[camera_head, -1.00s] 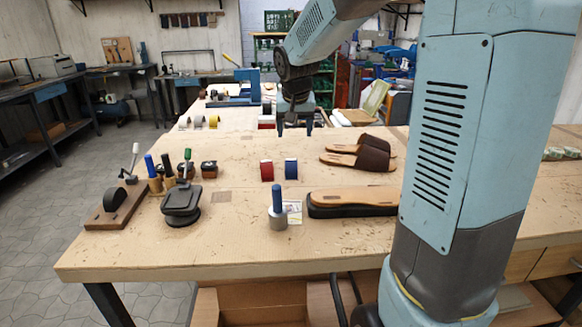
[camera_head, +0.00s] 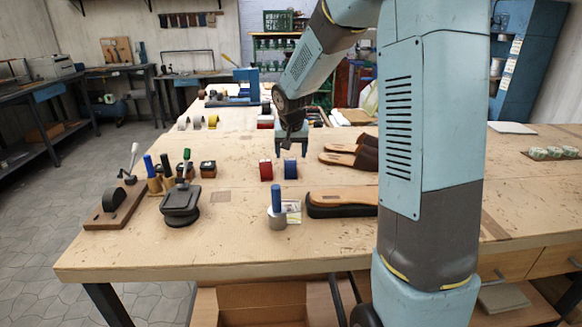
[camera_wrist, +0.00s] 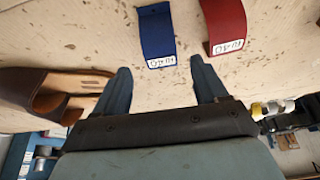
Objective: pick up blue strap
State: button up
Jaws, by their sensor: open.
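The blue strap (camera_head: 290,170) is a small curved band standing on the workbench, just right of a similar red strap (camera_head: 266,170). In the wrist view the blue strap (camera_wrist: 154,30) has a white label at its near edge, with the red strap (camera_wrist: 224,20) to its right. My gripper (camera_head: 291,153) is open and empty, and appears just above and behind the blue strap in the head view. In the wrist view my gripper's fingers (camera_wrist: 162,84) are spread apart, with the blue strap beyond the tips and roughly between them. No contact shows.
Brown sandals (camera_head: 350,156) lie to the right of the straps, with a sandal sole (camera_head: 342,197) nearer. A blue-handled tool in a grey holder (camera_head: 277,212) stands in front. A black press-like block (camera_head: 181,203) and several tools stand left. Bare bench (camera_head: 235,240) lies at the front.

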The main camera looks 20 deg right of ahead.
aim_at(290, 160)
jog(key=x, duration=0.5)
jog(key=shift+a, duration=0.15)
jog(key=shift+s, duration=0.1)
jog(key=c, duration=0.9)
